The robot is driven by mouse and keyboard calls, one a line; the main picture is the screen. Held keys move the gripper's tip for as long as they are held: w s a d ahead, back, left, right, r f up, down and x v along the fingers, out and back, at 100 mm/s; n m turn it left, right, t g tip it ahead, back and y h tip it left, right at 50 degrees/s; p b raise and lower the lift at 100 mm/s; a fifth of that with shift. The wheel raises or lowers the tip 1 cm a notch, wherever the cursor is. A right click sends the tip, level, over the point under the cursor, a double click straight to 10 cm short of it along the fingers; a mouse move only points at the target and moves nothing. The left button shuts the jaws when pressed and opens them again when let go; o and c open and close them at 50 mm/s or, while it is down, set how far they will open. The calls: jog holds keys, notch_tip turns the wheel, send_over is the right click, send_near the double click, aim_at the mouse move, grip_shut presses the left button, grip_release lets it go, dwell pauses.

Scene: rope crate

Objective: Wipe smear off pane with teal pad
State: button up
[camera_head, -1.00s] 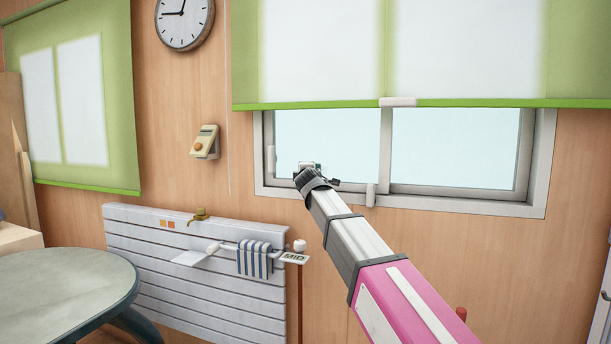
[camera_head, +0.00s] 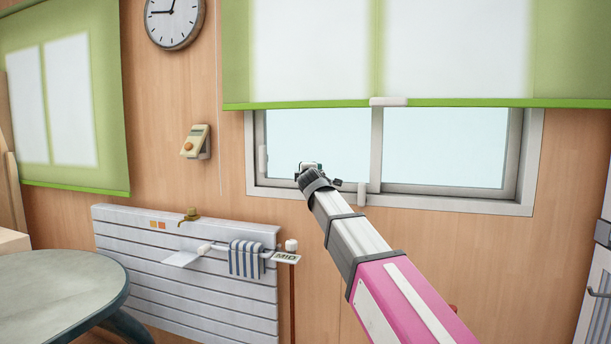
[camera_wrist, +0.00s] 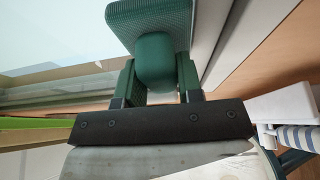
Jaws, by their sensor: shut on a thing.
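The teal pad (camera_wrist: 150,22) shows in the wrist view, with a rounded handle (camera_wrist: 157,62) on its near side. My gripper (camera_wrist: 158,78) is shut on that handle, one finger on each side. In the head view my gripper (camera_head: 310,168) is in front of the lower left part of the window, and the pad is mostly hidden there. The left pane (camera_head: 325,132) is pale blue; it also fills the left of the wrist view (camera_wrist: 45,35). I cannot make out a smear. I cannot tell whether the pad touches the glass.
A green blind (camera_head: 300,104) hangs over the window's upper part. The window frame (camera_head: 470,205) has a handle (camera_head: 362,194) at the lower middle. A radiator (camera_head: 150,265) with a striped towel (camera_head: 246,258) stands lower left, near a round table (camera_head: 60,290).

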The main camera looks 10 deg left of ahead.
jog(key=a, duration=0.3)
jog(key=shift+w+a, duration=0.3)
jog(key=shift+a, duration=0.05)
dwell(0.3)
jog(key=shift+s+d, duration=0.15)
jog(key=shift+d, duration=0.8)
jog(key=shift+s+d, duration=0.1)
jog(key=shift+d, duration=0.85)
jog(key=shift+s, duration=0.1)
jog(key=shift+s+a, duration=0.1)
jog(key=shift+s, duration=0.6)
